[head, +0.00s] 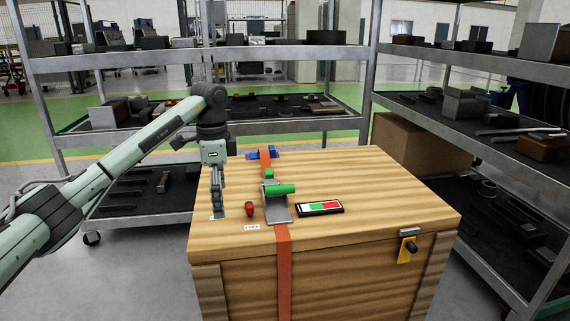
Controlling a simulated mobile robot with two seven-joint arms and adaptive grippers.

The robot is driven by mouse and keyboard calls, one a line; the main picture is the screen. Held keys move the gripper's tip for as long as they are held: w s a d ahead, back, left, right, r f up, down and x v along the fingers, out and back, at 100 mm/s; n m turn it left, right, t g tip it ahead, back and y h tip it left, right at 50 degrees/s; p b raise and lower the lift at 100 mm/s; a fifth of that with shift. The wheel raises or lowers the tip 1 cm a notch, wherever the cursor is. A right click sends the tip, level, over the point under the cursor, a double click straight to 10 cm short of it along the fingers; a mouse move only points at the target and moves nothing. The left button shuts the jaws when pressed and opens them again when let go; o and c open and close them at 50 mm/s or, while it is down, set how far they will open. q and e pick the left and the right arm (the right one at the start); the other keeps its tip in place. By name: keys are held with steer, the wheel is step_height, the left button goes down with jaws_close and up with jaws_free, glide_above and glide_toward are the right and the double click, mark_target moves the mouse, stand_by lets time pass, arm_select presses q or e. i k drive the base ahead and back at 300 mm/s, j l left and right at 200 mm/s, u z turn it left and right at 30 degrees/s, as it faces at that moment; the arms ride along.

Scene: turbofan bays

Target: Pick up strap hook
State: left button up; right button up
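An orange strap (285,262) runs over the wooden crate (360,190) and down its front face. On it sits a grey ratchet buckle (277,211) with a green handle (281,189). A blue fitting (262,153) lies by the strap at the back edge. I cannot tell which part is the strap hook; a small grey piece shows at my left gripper's tips. My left gripper (220,212) points straight down at the crate's left side, left of the buckle. Its fingers look close together, seen from the side, so its opening is unclear. My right gripper is out of view.
A small red object (250,209) stands between my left gripper and the buckle, near a white label (252,227). A panel with white, green and red fields (320,208) lies right of the buckle. Shelves (270,53) stand behind and right. The crate top's right side is clear.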

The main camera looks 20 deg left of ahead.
mark_target(269, 180)
steer(key=i, duration=0.9)
